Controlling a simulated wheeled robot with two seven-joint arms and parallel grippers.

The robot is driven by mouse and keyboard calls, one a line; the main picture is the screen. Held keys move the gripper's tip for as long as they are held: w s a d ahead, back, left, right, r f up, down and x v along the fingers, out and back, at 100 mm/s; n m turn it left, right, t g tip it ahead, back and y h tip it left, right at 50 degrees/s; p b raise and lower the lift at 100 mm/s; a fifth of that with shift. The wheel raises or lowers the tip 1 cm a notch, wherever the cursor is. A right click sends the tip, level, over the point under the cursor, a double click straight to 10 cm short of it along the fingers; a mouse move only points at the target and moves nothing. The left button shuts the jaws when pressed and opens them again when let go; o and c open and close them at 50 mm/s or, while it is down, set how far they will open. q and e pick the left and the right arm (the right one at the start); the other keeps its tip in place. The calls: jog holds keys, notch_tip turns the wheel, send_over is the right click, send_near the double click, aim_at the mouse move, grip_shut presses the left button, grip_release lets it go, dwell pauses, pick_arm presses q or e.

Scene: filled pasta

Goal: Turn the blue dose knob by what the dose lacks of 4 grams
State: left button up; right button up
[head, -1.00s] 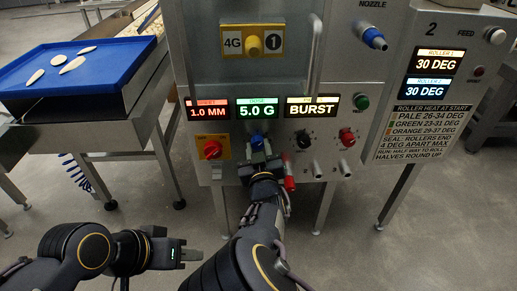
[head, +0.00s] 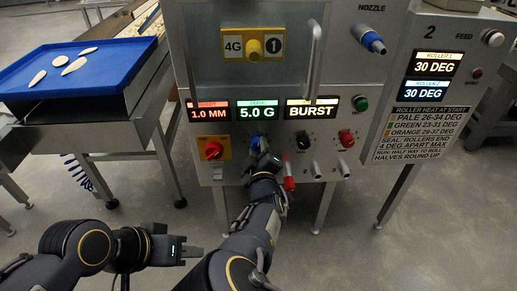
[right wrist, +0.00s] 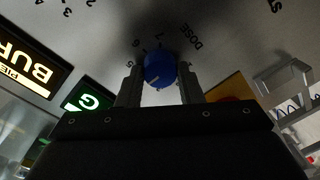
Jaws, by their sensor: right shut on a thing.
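The blue dose knob (head: 255,141) sits on the machine front below the green-topped display (head: 257,109), which reads 5.0 G. In the right wrist view the knob (right wrist: 160,70) is between the two fingers of my right gripper (right wrist: 160,82), which is shut on it. Printed numbers and the word DOSE surround it there, and a pale mark shows on the knob's face. A yellow plate (head: 251,58) above reads 4G and 1. My left gripper (head: 190,252) hangs empty at the lower left, away from the machine; its finger gap is not clear.
A red knob (head: 213,150) on an orange plate is left of the dose knob. A black knob (head: 303,140) and red knob (head: 346,138) are to its right. Displays read 1.0 MM and BURST. A blue tray (head: 75,82) with pale pieces stands left.

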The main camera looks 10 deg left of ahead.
jog(key=shift+n, duration=0.4)
jog(key=o, duration=1)
jog(key=p+v, duration=0.2)
jog(key=v, duration=0.5)
jog(key=shift+s+d, duration=0.1)
jog(key=shift+s, duration=0.3)
